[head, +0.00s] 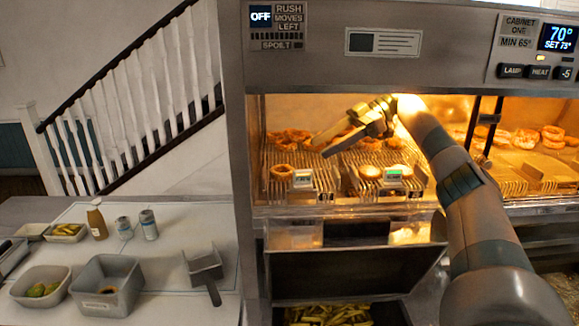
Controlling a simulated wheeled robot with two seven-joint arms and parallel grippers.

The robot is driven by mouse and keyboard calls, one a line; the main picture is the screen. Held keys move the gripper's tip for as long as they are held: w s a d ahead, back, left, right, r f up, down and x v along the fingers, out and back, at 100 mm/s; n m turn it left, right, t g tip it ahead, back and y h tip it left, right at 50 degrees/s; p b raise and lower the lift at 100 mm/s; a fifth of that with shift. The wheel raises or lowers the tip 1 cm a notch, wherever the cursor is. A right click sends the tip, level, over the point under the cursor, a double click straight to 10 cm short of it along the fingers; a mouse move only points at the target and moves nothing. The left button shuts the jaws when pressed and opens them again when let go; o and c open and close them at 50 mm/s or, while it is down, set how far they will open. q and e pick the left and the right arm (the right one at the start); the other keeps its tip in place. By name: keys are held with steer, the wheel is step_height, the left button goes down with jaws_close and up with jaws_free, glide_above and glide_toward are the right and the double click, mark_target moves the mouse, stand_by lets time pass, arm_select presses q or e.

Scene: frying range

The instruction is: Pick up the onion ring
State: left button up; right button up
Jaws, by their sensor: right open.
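Golden-brown onion rings (290,136) lie in a group at the back of the left rack inside the lit cabinet. A single onion ring (283,172) sits at the front of that rack, beside a small label. My right gripper (322,146) reaches into the cabinet from the right, above the racks. It is open, with its fingers pointing left towards the rings, and I see nothing between them. It partly hides fried pieces behind it. My left gripper is out of view.
The middle rack (345,180) holds round pieces (369,173) at its front. More rings (525,138) lie on the right side, past a dark upright. A metal hood (350,72) overhangs the opening. Chips (328,315) lie below. Tubs (106,270) and bottles stand on the left counter.

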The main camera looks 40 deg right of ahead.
steer(key=shift+d, duration=0.1)
steer(key=shift+s+a+r, duration=0.1)
steer(key=shift+a+r, duration=0.1)
steer(key=shift+a, duration=0.15)
steer(key=shift+w+a+f, duration=0.2)
steer(key=shift+w+f, duration=0.1)
steer(key=shift+f, duration=0.05)
steer(key=p+x, duration=0.2)
steer(key=x, duration=0.2)
steer(key=shift+a+r, duration=0.15)
steer(key=shift+a, duration=0.05)
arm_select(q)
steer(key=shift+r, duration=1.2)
arm_select(e)
steer(key=shift+x, duration=0.8)
arm_select(q)
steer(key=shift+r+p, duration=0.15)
steer(key=shift+p, duration=0.2)
